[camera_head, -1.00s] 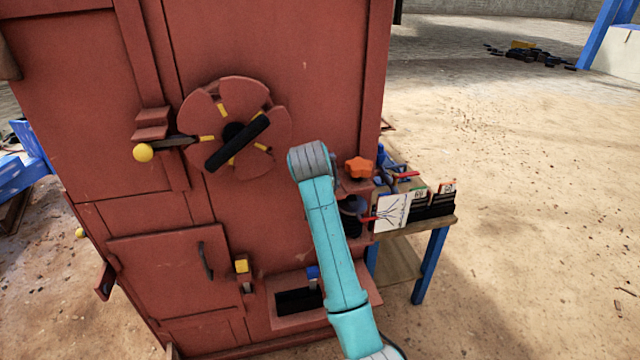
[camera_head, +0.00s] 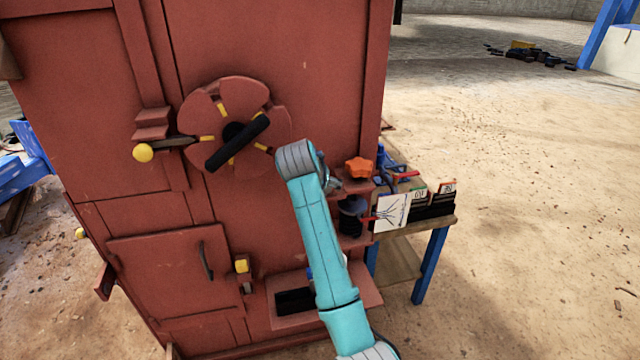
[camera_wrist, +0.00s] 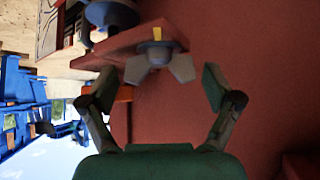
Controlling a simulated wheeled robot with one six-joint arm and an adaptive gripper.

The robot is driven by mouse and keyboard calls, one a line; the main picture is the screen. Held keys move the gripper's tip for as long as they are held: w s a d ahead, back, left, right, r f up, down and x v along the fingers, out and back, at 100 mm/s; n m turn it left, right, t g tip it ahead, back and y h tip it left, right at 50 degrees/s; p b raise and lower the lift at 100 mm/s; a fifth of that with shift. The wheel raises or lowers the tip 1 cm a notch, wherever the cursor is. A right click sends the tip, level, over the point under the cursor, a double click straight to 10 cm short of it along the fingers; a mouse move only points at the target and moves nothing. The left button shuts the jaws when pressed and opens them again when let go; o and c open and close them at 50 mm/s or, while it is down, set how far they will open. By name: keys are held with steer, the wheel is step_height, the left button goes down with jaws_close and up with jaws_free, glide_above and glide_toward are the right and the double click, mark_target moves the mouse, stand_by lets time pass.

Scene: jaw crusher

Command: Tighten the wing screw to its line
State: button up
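The wing screw (camera_wrist: 160,66) shows in the wrist view as a grey piece with spread wings, at the edge of a red bracket (camera_wrist: 118,45). A small yellow mark (camera_wrist: 184,38) sits beside its round base. My gripper (camera_wrist: 160,86) is open, with one finger on each side of the wing screw in the picture. Nothing is between the fingers, and the wings appear apart from both fingertips. In the head view my own arm hides most of the gripper, and I cannot make out the wing screw there.
An orange star knob (camera_head: 359,168) sits on the bracket beside my arm, above a dark coiled part (camera_head: 352,215). The red crusher body has a handwheel (camera_head: 240,165) to the left. A side table (camera_head: 428,230) with cards stands at the right. Open ground lies beyond.

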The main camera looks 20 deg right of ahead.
stand_by(0.3)
steer(key=v, duration=1.2)
